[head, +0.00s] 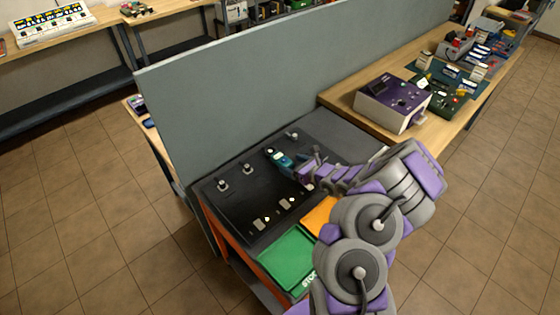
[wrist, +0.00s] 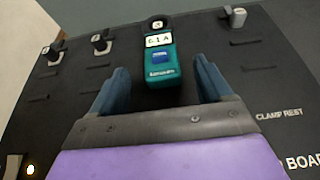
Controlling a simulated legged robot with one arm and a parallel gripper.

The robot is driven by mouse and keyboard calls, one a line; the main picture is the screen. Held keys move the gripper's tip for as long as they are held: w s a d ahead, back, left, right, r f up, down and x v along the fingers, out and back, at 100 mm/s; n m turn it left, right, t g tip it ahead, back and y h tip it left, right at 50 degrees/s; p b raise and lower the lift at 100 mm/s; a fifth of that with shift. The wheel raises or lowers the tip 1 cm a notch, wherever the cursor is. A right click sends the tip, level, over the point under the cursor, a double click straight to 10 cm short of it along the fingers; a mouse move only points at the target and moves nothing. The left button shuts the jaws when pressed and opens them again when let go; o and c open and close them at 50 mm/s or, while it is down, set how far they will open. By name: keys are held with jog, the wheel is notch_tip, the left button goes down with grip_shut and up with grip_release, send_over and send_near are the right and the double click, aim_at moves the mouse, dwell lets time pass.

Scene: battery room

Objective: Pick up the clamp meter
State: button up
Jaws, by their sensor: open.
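The clamp meter (wrist: 160,66) is teal with a lit display reading about 6.1 A, a blue patch below it and a dark top end. It is at the black board (wrist: 265,75); whether it touches the surface is unclear. In the head view the meter (head: 275,154) shows small, just beyond my gripper (head: 290,162). In the wrist view my gripper (wrist: 162,68) is open, with one blue finger on each side of the meter's lower body. Gaps show on both sides. The fingers are hard to make out in the head view.
Posts with pale blocks (wrist: 102,42) stand on the board, and another (wrist: 235,16) is at upper right. The words CLAMP REST are printed at right. A green tray (head: 287,262) and an orange tray (head: 319,215) lie in front. A grey partition (head: 240,85) rises behind.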

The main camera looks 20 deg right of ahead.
aim_at(283, 158)
jog(key=shift+r+b+x, duration=0.2)
jog(key=shift+b+x, duration=0.1)
jog(key=shift+x, duration=1.35)
jog(key=shift+r+b+x, duration=0.25)
jog(key=shift+b+x, duration=0.05)
jog(key=shift+x, duration=1.35)
jog(key=shift+w, duration=0.15)
jog(key=c, duration=1.3)
jog(key=shift+c, duration=0.2)
jog(key=shift+r, duration=0.1)
